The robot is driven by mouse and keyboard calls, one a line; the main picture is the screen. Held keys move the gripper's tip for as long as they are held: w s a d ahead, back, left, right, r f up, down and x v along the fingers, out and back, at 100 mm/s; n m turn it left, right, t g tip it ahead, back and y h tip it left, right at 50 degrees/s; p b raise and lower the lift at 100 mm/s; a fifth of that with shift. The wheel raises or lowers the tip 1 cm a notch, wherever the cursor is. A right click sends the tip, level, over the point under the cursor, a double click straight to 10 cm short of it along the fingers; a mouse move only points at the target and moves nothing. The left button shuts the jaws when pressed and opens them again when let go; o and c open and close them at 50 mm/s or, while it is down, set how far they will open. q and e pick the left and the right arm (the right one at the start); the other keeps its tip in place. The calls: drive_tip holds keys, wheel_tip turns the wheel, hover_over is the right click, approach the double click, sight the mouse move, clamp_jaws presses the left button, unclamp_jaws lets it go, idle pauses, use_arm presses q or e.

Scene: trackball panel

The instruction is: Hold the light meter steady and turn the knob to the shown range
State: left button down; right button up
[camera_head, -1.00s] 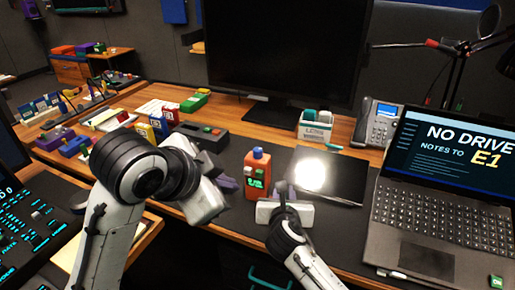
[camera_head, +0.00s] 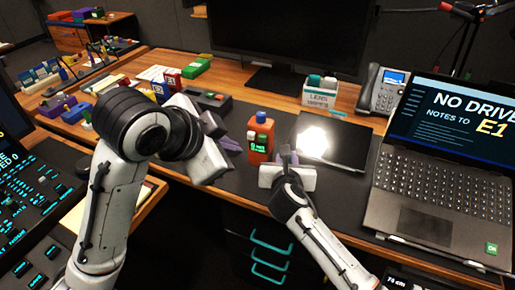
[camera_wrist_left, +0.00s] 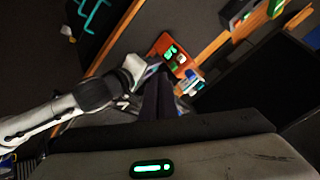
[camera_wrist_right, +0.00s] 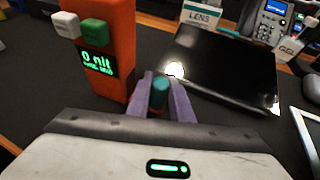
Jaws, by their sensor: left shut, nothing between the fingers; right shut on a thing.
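My right gripper (camera_head: 287,156) is beside the meter's right side, shut on a teal round-ended piece (camera_wrist_right: 160,90). I cannot tell whether this piece is the knob or joins the meter. My left gripper (camera_head: 231,144) is shut and empty close to the meter's left side; I cannot tell whether it touches.
A black glossy panel (camera_head: 345,145) with a bright spot lies right of the meter. A laptop (camera_head: 440,190) stands at the right, a phone (camera_head: 384,88) and a "LENS" box (camera_head: 319,95) behind. A dark box (camera_head: 208,100) lies behind my left gripper. Drawers are below the desk's front.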

idle(0.3)
use_arm(q)
drive_tip(key=c, duration=1.9)
unclamp_jaws()
drive_tip(key=shift+w+d, duration=0.15)
drive_tip(key=shift+d, duration=0.05)
drive_tip(key=o, duration=0.3)
drive_tip(key=w+d+h, duration=0.2)
drive_tip(key=w+d+t+h, duration=0.1)
drive_tip(key=w+d+h, duration=0.1)
drive_tip(key=shift+d+r+m, duration=0.15)
drive_tip(key=shift+d+m, duration=0.1)
drive_tip(key=shift+m, duration=0.05)
drive_tip(key=n+t+h, duration=0.3)
drive_tip(key=n+t, duration=0.3)
approach(261, 117)
drive_tip(key=a+x, duration=0.1)
drive_tip(key=x, duration=1.4)
drive_tip(key=shift+w+d, duration=0.15)
drive_tip(key=shift+c, duration=0.2)
clamp_jaws()
